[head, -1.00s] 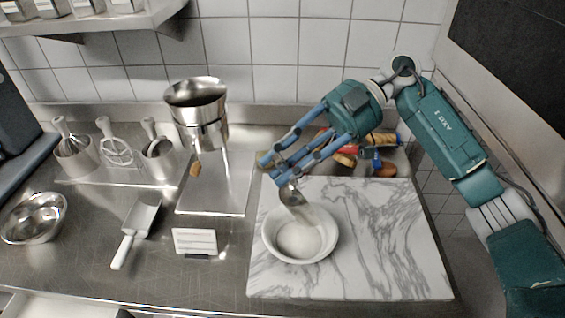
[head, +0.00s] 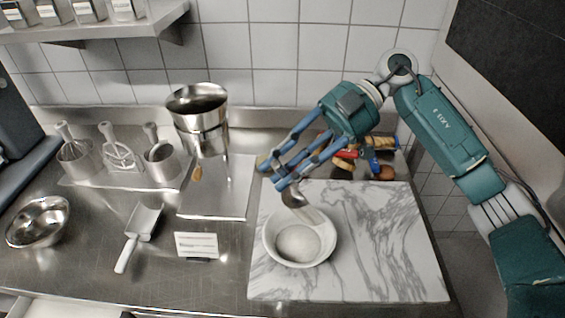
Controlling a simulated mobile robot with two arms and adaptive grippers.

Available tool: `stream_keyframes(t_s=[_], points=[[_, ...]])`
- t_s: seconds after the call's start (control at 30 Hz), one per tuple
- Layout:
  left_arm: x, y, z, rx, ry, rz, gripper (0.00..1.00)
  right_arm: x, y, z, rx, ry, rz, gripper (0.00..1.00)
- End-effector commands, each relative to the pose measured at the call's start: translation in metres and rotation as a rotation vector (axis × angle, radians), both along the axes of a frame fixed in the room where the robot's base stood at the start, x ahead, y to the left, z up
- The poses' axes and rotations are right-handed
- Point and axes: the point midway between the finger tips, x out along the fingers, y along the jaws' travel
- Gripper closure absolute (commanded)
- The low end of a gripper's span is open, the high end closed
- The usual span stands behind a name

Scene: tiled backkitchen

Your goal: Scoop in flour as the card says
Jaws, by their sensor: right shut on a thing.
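My right gripper (head: 281,177) is shut on a small metal scoop (head: 310,214) and holds it tilted over the far rim of a white bowl (head: 271,253). White flour (head: 297,244) lies in a rounded heap in the bowl. The gripper fingers hide the handle end of the scoop, and I cannot tell whether it holds flour. The bowl stands on a marble board (head: 390,240). A small white card (head: 196,244) stands left of the board; its text is too small to read. My left gripper is not in view.
A metal hopper (head: 198,118) stands over a steel plate (head: 225,200). A white-handled scoop (head: 140,232) and a steel bowl (head: 38,222) lie at the left. Colourful items (head: 372,158) fill a tray behind the board. The board's right side is clear.

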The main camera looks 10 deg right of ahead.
Motion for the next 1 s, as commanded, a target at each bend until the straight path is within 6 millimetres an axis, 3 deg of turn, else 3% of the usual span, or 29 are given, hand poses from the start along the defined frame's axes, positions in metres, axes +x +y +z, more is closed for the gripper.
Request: stream_keyframes(t_s=[0.03, 1.0], points=[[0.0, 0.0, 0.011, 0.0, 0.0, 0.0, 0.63, 0.0, 0.0, 0.009, -0.016, -0.007, 0.001, 1.0], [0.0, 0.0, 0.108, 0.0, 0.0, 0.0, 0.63, 0.0, 0.001, 0.043, -0.38, -0.116, 0.004, 1.0]])
